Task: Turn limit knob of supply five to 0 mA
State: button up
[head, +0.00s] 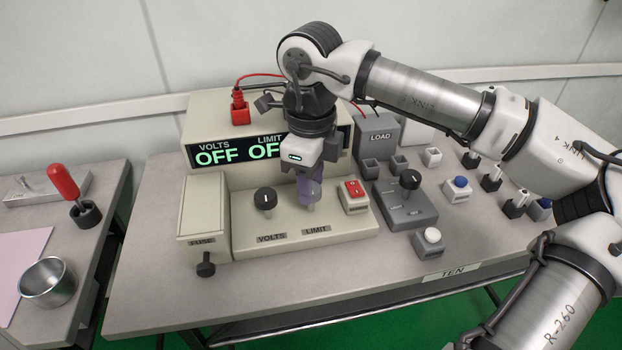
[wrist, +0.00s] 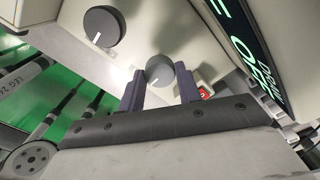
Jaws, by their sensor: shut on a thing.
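The cream supply unit (head: 345,225) stands on the bench with a VOLTS knob (head: 265,199) and a LIMIT label (head: 316,230). Its display (head: 215,153) reads OFF under VOLTS; the LIMIT reading is partly covered by my gripper and also looks like OFF. My gripper (head: 309,196) points down over the limit knob, with its purple fingers around it. In the wrist view the dark limit knob (wrist: 160,71) sits between the two fingers, its white line toward the lower left. The VOLTS knob (wrist: 101,27) is apart from them. The bench edge label reads TEN; no "five" is visible.
A red switch (head: 355,190) is close right of the limit knob. The fuse box (head: 202,222) is at left. A grey LOAD box (head: 381,137) and a grey knob box (head: 405,205) stand at right. A side table holds a metal cup (head: 47,283) and a red-handled tool (head: 65,183).

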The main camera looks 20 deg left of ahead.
jog(key=shift+r, duration=0.1)
dwell(0.3)
jog(key=o, duration=1)
notch_tip(320, 180, up, 14)
jog(key=p, duration=0.1)
jog(key=shift+f, duration=0.2)
